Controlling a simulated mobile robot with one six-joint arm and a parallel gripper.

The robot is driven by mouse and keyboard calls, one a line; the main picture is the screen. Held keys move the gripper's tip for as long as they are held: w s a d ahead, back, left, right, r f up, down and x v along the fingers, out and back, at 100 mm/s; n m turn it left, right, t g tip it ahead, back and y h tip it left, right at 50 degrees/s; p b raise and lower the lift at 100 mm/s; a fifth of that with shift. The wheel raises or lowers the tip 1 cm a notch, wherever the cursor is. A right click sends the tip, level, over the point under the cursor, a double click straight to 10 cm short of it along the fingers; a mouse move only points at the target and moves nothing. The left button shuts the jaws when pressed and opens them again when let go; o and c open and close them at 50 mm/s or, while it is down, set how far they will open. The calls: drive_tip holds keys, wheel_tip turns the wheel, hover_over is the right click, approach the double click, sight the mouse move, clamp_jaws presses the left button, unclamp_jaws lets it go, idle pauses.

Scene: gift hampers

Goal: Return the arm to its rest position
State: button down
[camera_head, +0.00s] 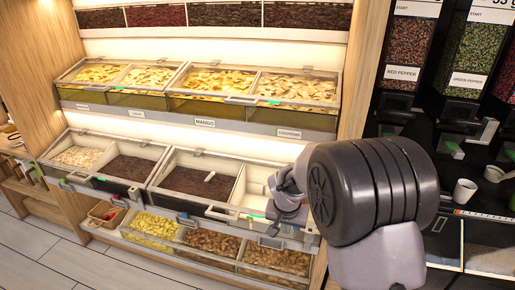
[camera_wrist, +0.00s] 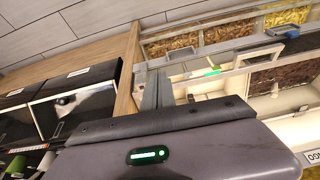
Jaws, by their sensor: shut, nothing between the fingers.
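My arm reaches in from the lower right of the head view. My gripper (camera_head: 287,203) is partly hidden by my own dark wrist joint and is above the front edge of the lower bin row, near the right end. In the wrist view my gripper (camera_wrist: 157,88) shows two grey fingers close together, shut and empty. The fingers point toward the wooden post (camera_wrist: 127,85) and the bins. I cannot tell whether the fingertips touch the bin front.
Lidded bins of dried food (camera_head: 205,103) fill the lit shelves at left and centre. A wooden post (camera_head: 352,75) divides them from the dark pepper dispensers (camera_head: 405,55). A white cup (camera_head: 465,192) stands on the right counter. The floor (camera_head: 60,255) is clear at lower left.

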drive_tip(key=s+d+r, duration=0.1)
drive_tip(key=s+r, duration=1.1)
drive_tip(key=r, duration=0.2)
drive_tip(key=s+a+r+t+y, duration=0.1)
drive_tip(key=s+r, duration=0.1)
drive_tip(key=s, duration=0.7)
drive_tip(key=s+a+r+t+y, duration=0.1)
drive_tip(key=s+a+r+y, duration=0.1)
drive_tip(key=s, duration=0.8)
drive_tip(key=shift+s+r, duration=0.25)
drive_tip(key=shift+r, duration=0.3)
